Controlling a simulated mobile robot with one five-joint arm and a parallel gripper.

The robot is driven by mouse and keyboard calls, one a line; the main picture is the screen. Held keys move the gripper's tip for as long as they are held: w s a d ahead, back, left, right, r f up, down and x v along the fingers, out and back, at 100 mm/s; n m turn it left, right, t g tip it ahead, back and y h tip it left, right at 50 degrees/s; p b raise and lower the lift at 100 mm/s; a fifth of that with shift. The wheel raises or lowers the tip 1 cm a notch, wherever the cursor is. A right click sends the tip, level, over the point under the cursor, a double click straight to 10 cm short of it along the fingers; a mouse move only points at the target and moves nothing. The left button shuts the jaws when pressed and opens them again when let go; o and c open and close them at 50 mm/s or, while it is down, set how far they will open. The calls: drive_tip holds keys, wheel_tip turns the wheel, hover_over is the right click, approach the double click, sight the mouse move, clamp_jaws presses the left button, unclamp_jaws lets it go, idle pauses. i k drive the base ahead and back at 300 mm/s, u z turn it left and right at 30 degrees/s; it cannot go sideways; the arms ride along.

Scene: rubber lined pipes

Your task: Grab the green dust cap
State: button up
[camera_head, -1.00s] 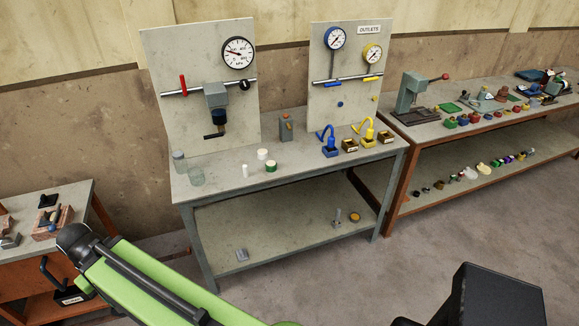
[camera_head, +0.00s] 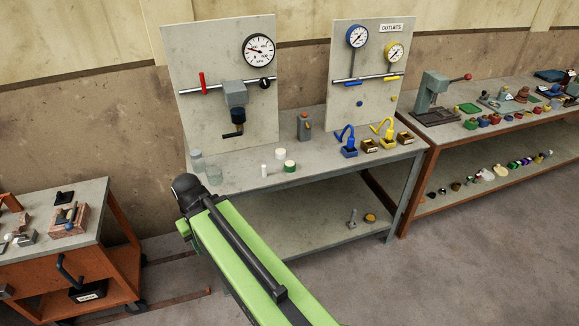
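A small round green piece with a pale top (camera_head: 290,167) stands on the middle grey workbench (camera_head: 330,169), near its front edge. I cannot tell whether it is the green dust cap. Small green pieces also lie among the coloured parts on the right bench, including a green one (camera_head: 470,125) near its front edge; these are too small to identify. My green arm crosses the lower middle, and its black rounded joint is in front of the middle bench's left corner. No gripper fingers show, so my gripper's position and state are hidden.
A panel with a gauge (camera_head: 258,50) and an outlets panel (camera_head: 372,60) stand on the middle bench. A clear jar (camera_head: 214,175) and a white cylinder (camera_head: 264,170) are near its front. An orange cart (camera_head: 75,262) stands at left. Floor is open at lower right.

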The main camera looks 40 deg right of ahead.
sight(290, 165)
drive_tip(key=u, duration=0.05)
drive_tip(key=i, duration=1)
drive_tip(key=z, duration=0.05)
